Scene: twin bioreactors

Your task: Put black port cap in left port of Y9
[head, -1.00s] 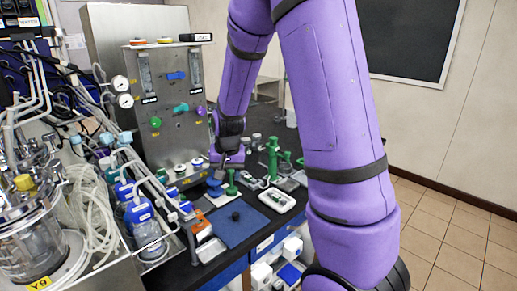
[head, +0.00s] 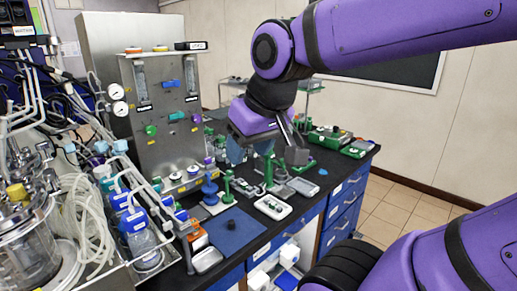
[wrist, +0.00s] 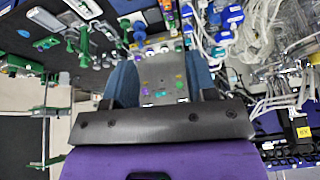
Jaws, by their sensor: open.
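The black port cap (head: 231,225) lies on the blue mat (head: 245,237) near the bench's front edge. The glass vessel with a steel top (head: 30,240) stands at the far left, cut off by the picture edge; its Y9 label shows only in the earlier head frame. I cannot make out its left port among the fittings and tubes. My gripper (head: 265,150) is open and empty, held above the bench beyond and to the right of the cap. The wrist view shows its two blue-padded fingers (wrist: 160,82) apart with nothing held between them.
A steel panel (head: 165,130) with coloured knobs stands behind the mat. A white tray (head: 272,206) with small dark parts, green stands (head: 228,185) and a blue stand (head: 210,190) crowd the bench.

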